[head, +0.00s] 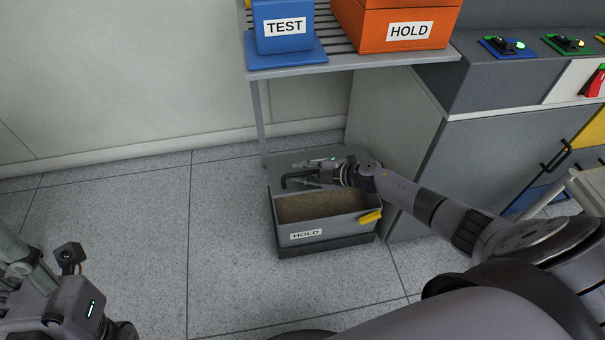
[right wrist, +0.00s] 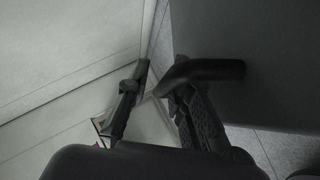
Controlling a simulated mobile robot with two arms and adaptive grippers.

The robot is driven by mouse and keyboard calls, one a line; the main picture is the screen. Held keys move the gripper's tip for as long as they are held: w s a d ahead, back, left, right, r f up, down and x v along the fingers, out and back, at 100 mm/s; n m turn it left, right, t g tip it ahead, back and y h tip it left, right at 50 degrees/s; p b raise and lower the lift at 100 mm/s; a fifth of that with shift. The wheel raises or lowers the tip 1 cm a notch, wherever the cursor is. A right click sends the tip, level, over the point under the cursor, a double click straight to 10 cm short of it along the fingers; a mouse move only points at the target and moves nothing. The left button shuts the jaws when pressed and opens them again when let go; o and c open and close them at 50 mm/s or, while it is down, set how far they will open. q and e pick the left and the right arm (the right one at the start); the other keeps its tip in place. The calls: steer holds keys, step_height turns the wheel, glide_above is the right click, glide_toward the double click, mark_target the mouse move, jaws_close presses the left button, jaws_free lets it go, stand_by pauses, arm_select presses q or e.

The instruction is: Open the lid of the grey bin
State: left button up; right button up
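The grey bin (head: 343,226) stands on the floor below the shelf, with a HOLD label on its front and a yellow tab on its right side. Its lid (head: 282,162) is raised at the back, and the brown inside shows. A dark bar handle (head: 296,180) sticks out from the lid. My right gripper (head: 318,174) is at this handle. In the right wrist view its fingers (right wrist: 158,88) are apart, and the handle (right wrist: 205,71) reaches in by the right finger; contact is unclear. My left gripper (head: 25,262) is partly in view at lower left; its fingertips are unclear.
A shelf (head: 350,62) above the bin carries a blue TEST box (head: 283,35) and an orange HOLD box (head: 385,25). A grey cabinet (head: 470,150) stands close on the right. The floor (head: 130,230) to the left is clear.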

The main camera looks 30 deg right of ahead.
steer(key=shift+p+v, duration=0.95)
steer(key=shift+v, duration=0.55)
steer(key=p+v, duration=0.8)
steer(key=v, duration=0.9)
steer(key=shift+p, duration=0.3)
steer(key=shift+s, duration=0.1)
steer(key=shift+f, duration=0.1)
